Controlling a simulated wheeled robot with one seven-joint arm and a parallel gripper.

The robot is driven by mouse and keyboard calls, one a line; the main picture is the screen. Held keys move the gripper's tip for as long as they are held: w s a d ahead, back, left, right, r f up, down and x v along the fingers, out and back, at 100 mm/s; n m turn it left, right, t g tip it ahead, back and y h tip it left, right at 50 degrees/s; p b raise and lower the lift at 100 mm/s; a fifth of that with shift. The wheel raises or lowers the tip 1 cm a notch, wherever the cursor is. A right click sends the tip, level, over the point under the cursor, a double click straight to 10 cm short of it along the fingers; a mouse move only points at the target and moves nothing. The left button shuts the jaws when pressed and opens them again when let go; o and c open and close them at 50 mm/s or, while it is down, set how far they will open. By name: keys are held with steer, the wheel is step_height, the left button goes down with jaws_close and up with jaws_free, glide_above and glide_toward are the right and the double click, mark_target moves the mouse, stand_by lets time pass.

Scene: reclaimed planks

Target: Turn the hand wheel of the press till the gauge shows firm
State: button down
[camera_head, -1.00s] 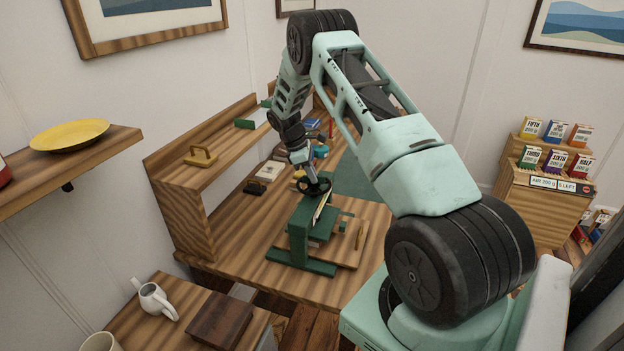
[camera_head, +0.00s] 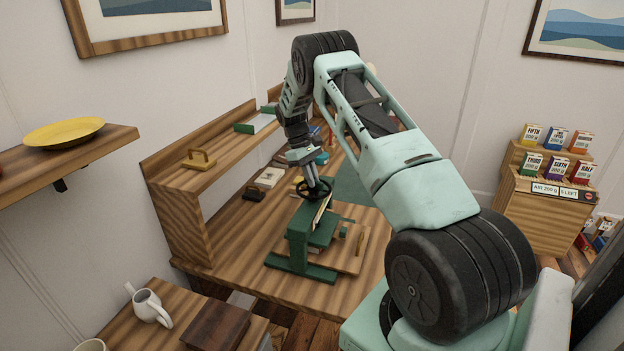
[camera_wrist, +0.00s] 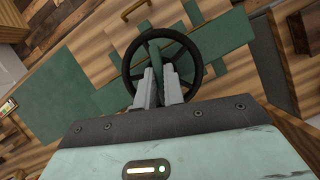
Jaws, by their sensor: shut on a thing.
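The green press (camera_head: 300,232) stands on the wooden workbench, with its dark round hand wheel (camera_head: 314,188) on top. The wheel shows larger in the wrist view (camera_wrist: 190,48), with a green bar across its middle. My gripper (camera_head: 312,183) reaches down onto the wheel from above. In the wrist view its two pale fingers (camera_wrist: 160,85) are shut on the hand wheel near its hub. A light, thin, slanted strip on the press (camera_head: 322,212) may be the gauge; I cannot read it.
A wooden shelf unit (camera_head: 180,215) with a wood-handled block (camera_head: 199,160) stands left of the press. A green mat (camera_head: 352,182) lies behind it. A white jug (camera_head: 150,307) stands on the near left table. A stand of colored packets (camera_head: 545,200) is at the right.

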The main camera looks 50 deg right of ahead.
stand_by(0.3)
steer(key=c, duration=1.5)
jaws_free()
steer(key=shift+w+r, duration=0.1)
steer(key=shift+r, duration=0.05)
steer(key=b+v, duration=0.3)
steer(key=v, duration=1.4)
steer(key=shift+d+r, duration=0.1)
steer(key=shift+r, duration=0.05)
